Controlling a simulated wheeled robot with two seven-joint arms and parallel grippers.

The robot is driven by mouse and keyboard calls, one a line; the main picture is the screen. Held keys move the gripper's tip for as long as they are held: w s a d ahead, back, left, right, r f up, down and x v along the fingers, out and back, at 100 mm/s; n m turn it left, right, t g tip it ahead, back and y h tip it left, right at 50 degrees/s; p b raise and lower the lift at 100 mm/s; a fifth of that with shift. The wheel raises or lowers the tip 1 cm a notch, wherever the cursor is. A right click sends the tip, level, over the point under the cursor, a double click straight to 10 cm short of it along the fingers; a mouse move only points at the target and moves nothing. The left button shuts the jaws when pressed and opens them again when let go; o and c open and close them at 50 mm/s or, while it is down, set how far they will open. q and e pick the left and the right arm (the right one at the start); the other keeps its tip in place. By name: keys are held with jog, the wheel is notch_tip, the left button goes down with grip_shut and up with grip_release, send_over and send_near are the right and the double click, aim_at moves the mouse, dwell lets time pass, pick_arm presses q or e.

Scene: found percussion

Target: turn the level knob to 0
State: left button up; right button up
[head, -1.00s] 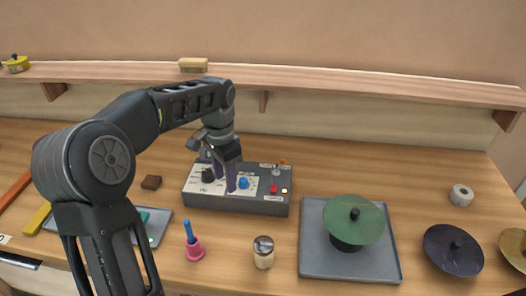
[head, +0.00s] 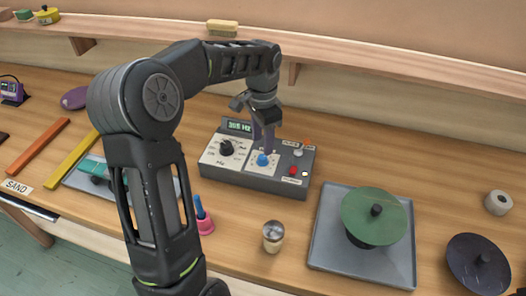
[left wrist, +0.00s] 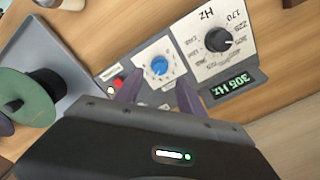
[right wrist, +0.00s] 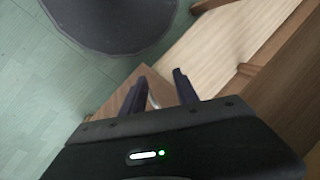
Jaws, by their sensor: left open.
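A dark grey control box (head: 250,182) stands on the bench with a green display (head: 239,127) reading 305 Hz. It has a black knob (head: 226,148) on an Hz scale and a blue knob (head: 262,160) on its own white dial plate; the plate's lettering is too small to read. My left gripper (head: 263,146) points down just above the blue knob, open and empty. In the left wrist view the blue knob (left wrist: 158,66) lies centred beyond the two spread fingertips (left wrist: 158,88). My right gripper (right wrist: 160,76) is open and empty, away from the box.
Red and white buttons (head: 294,171) sit right of the blue knob. A grey tray (head: 365,265) with a green disc (head: 375,215) stands to the right. A small jar (head: 273,236) and a pink cup (head: 205,226) are in front; the shelf (head: 340,58) runs behind.

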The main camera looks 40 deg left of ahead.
aim_at(263, 156)
pick_arm(q)
jog(key=shift+f+p, duration=0.55)
jog(key=shift+f, duration=2.25)
jog(key=shift+c, duration=0.6)
grip_shut()
